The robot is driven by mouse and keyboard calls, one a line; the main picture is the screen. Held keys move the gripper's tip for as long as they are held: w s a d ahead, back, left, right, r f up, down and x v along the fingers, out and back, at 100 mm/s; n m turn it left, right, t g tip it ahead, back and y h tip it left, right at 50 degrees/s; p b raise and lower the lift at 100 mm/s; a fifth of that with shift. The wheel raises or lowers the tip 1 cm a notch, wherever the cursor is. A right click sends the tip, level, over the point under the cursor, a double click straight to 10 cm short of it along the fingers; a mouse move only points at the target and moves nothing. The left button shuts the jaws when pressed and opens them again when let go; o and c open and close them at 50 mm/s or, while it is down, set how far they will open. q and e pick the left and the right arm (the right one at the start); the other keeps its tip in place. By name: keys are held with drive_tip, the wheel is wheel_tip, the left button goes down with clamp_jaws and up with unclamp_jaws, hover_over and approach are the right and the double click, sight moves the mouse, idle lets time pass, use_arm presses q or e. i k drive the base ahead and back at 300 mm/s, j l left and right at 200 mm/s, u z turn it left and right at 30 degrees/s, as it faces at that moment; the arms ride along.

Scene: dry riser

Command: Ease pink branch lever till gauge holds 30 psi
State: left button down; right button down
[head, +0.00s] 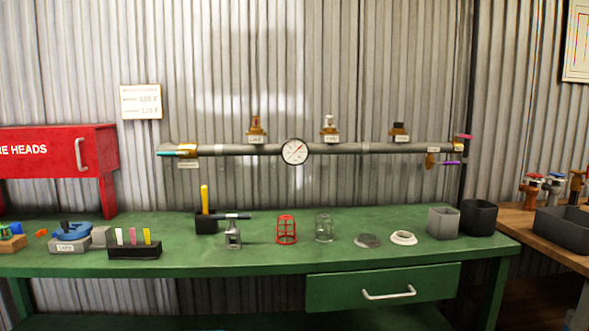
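A pink handle (464,136) sits at the right end of the grey horizontal pipe (360,148), beside a dark vertical pipe. A purple lever (451,163) lies just below it, next to a brass fitting (430,160). The round white gauge (295,151) with a dark rim is mounted mid-pipe. Its needle seems to slant to the upper right, but its numbers are too small to read. A teal lever (172,154) is at the pipe's left end. Neither of my grippers is in view.
The green bench (270,260) stands below the pipe. It holds a red cage (286,229), a grey cage (324,228), a clamp-like tool (233,235), a grey bin (443,222) and a black bin (479,217). A red cabinet (50,150) is at left. The air before the pipe is clear.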

sight(464, 136)
drive_tip(key=i+l+z, duration=0.2)
drive_tip(key=i+l, duration=0.15)
drive_tip(key=i+l+z, duration=0.2)
drive_tip(key=i, duration=0.25)
drive_tip(key=i+l+z, duration=0.2)
drive_tip(key=i, duration=0.25)
drive_tip(key=i+l+z, duration=0.2)
drive_tip(key=i, duration=0.25)
